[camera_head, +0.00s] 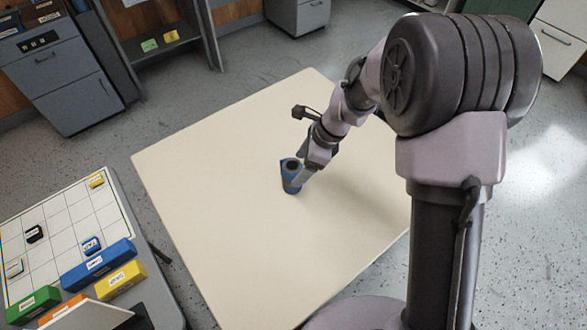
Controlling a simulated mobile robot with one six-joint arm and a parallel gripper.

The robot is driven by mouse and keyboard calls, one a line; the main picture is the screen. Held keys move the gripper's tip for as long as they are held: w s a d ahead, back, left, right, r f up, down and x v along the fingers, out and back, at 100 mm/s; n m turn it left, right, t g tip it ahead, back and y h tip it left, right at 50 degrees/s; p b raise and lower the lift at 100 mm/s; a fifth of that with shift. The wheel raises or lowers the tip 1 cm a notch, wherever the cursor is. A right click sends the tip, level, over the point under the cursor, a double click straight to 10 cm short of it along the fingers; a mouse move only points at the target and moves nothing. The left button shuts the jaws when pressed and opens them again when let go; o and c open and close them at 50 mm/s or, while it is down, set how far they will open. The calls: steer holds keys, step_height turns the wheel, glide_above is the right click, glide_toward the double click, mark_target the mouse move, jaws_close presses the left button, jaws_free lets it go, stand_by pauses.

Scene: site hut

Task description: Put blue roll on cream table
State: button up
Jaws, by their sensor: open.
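The blue roll (291,186) stands upright on the cream table (215,195), near the middle of its top. Its dark hollow end faces up. My gripper (293,173) is at the roll, with its fingers reaching down around or beside its upper part. The jaws are open, but the picture is too small to tell whether a finger touches the roll. Part of the roll's right side is hidden by my gripper.
A grey table (150,286) at the lower left carries a white grid board (62,232) and several coloured blocks, including a blue one (98,264). Grey cabinets (65,80) stand at the back left. The cream table is otherwise clear.

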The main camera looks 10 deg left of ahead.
steer(key=s+d+r+n+t+p, duration=0.1)
steer(key=s+d+r+n+t, duration=0.25)
steer(key=r, duration=0.75)
steer(key=s+d+r+n+g+p, duration=0.1)
steer(key=s+d+r+n, duration=0.2)
steer(key=s+d+r, duration=0.55)
steer(key=s+d+r+n+t+h, duration=0.2)
steer(key=s+d+r+n, duration=0.3)
steer(key=s, duration=0.3)
steer(key=shift+s+r+n+t, duration=0.3)
steer(key=shift+r+n+t, duration=0.25)
steer(key=shift+n+t, duration=0.2)
